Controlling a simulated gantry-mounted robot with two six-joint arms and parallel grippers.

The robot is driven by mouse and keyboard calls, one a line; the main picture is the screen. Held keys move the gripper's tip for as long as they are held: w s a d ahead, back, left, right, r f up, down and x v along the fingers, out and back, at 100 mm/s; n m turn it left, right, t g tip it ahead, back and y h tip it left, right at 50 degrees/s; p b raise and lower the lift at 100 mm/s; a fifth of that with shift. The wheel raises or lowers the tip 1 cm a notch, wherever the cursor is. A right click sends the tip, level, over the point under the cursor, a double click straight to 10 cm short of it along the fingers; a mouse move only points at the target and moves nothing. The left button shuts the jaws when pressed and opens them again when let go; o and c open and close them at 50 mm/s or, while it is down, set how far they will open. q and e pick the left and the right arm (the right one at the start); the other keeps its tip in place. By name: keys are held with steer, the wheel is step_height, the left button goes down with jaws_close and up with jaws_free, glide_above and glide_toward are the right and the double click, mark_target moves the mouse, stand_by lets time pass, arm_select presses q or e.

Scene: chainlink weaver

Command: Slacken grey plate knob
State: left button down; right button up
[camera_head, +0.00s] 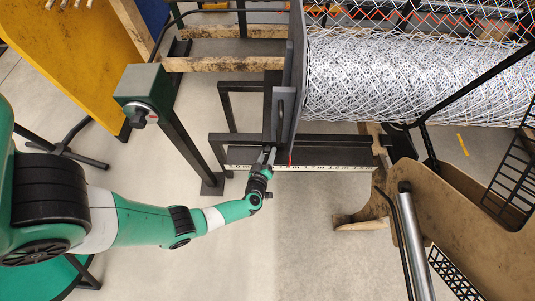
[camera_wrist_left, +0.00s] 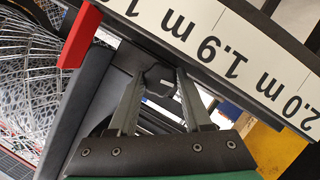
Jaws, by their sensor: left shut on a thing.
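The dark plate knob (camera_wrist_left: 159,79) shows between the fingertips in the left wrist view. My left gripper (camera_head: 268,155) reaches the frame beside the wire roll; in the left wrist view its two fingers (camera_wrist_left: 160,86) are shut on the knob from both sides. The grey plate (camera_head: 294,70) stands upright at the end of the roll in the head view. In the head view the knob is hidden or too small to make out. My right gripper is not in view.
A white measuring scale (camera_head: 320,168) with black numbers runs beside the gripper; a red pointer (camera_wrist_left: 79,36) sits close to it. The chainlink roll (camera_head: 410,75) lies at upper right. A green box on a post (camera_head: 146,92) stands left.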

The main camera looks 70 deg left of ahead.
arm_select(q)
steer(key=shift+c, duration=1.7)
jaws_free()
steer(key=p+v, duration=0.6)
steer(key=v, duration=0.5)
steer(key=shift+s+d, duration=0.2)
steer(key=shift+d, duration=0.05)
steer(key=shift+r, duration=0.1)
